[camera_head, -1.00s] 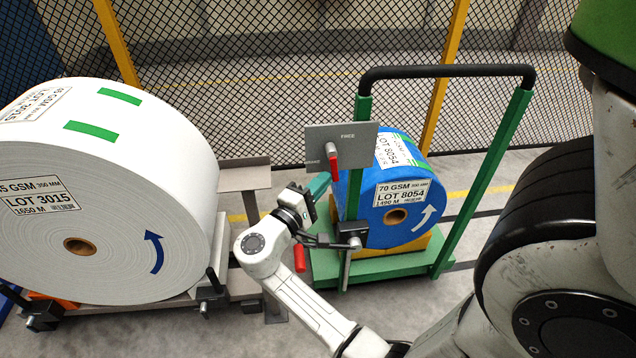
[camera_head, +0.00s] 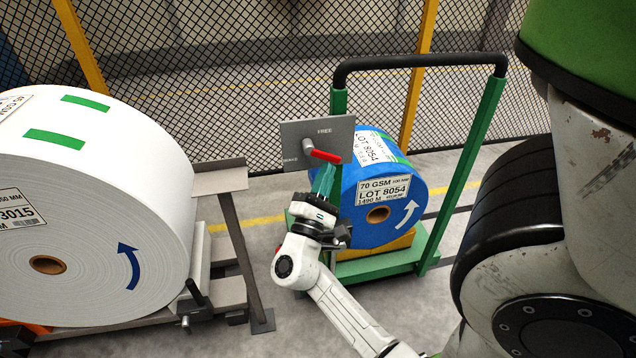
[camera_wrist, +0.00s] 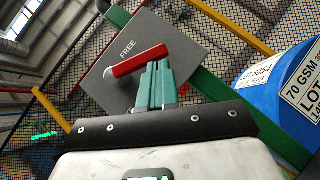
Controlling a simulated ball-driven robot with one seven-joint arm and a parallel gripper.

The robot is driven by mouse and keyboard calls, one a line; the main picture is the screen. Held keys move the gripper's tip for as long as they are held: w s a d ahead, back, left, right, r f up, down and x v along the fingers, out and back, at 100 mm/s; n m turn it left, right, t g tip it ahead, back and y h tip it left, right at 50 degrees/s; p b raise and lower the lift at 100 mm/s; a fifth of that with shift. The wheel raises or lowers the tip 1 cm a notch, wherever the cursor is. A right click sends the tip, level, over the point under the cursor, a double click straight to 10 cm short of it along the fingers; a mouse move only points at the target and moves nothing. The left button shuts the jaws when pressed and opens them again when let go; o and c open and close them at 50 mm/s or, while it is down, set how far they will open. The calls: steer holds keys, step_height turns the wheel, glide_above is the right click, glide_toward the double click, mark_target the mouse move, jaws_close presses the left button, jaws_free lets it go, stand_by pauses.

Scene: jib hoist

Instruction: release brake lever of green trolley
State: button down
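The green trolley (camera_head: 475,150) stands right of centre in the head view, with a black top bar. A grey plate (camera_head: 335,131) on its left post has the words FREE at the top and BRAKE at the left. The red brake lever (camera_head: 326,157) points right and slightly down from its pivot in the head view. It also shows in the wrist view (camera_wrist: 138,62). My gripper (camera_head: 324,170) is just below the lever. In the wrist view its green fingers (camera_wrist: 157,72) are together, their tips at or against the red handle; contact is unclear.
A blue roll (camera_head: 410,190) labelled LOT 8054 sits on the trolley. A large white roll (camera_head: 90,200) on a stand fills the left. A grey metal post (camera_head: 237,250) stands between them. A mesh fence (camera_head: 230,110) with yellow posts runs behind.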

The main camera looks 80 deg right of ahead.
steer(key=shift+s+d+r+n+t+h+b, duration=0.2)
steer(key=shift+s+d+r+n+t+h, duration=0.15)
steer(key=shift+s+r+n, duration=0.25)
steer(key=shift+s+d+r+n+t+h+b, duration=0.15)
steer(key=shift+s+r+n+t+h+b, duration=0.1)
steer(key=shift+s+r+n+t, duration=0.3)
steer(key=shift+s, duration=0.1)
steer(key=b, duration=0.4)
glide_toward(339, 159)
steer(key=s+f, duration=0.3)
steer(key=f, duration=0.3)
steer(key=shift+s+f, duration=0.2)
steer(key=shift+s, duration=0.1)
